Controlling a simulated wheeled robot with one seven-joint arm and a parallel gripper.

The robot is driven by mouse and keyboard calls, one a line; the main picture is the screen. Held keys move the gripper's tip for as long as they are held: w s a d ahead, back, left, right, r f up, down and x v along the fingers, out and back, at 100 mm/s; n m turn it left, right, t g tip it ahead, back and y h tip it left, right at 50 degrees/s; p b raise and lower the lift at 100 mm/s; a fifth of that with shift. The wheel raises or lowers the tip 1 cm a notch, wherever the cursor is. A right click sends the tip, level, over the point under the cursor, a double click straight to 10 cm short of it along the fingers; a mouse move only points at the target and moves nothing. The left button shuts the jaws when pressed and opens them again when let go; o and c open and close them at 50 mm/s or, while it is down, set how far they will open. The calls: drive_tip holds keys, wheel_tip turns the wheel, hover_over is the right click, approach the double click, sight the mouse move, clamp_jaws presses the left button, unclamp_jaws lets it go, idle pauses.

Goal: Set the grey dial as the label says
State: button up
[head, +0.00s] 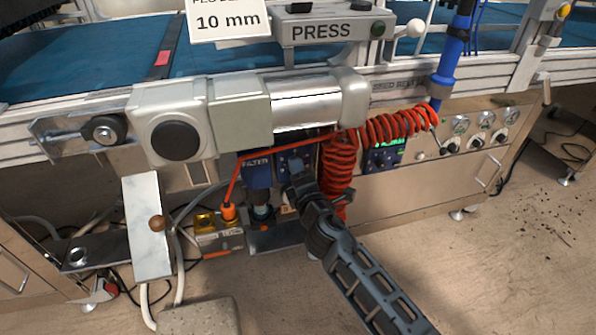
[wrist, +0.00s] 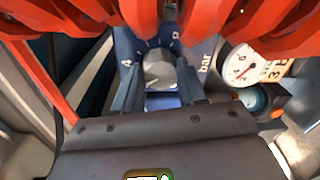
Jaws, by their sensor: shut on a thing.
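The grey dial (wrist: 158,68) sits on a blue panel (wrist: 148,44) in the wrist view, with scale marks, a "4" at left, another figure at top right and the word "bar". My gripper (wrist: 159,82) has one finger on each side of the dial and is shut on it. The dial's pointer setting is too small to read surely. In the head view my gripper (head: 295,170) reaches the blue unit under the conveyor and hides the dial. A partly hidden card (wrist: 279,70) with dark figures shows beside a gauge; I cannot read it fully.
Red coiled hose (head: 338,165) hangs close to my gripper and crosses the top of the wrist view. A round gauge (wrist: 241,68) is right of the dial. The blue "FILTER" unit (head: 256,172) is at left. A "10 mm" sign (head: 228,20) stands above.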

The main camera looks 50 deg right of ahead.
drive_tip(key=shift+f, duration=0.1)
drive_tip(key=o, duration=1.1)
drive_tip(key=shift+c, duration=0.2)
drive_tip(key=v, duration=0.7)
drive_tip(key=shift+s+a, duration=0.25)
drive_tip(key=shift+s, duration=0.1)
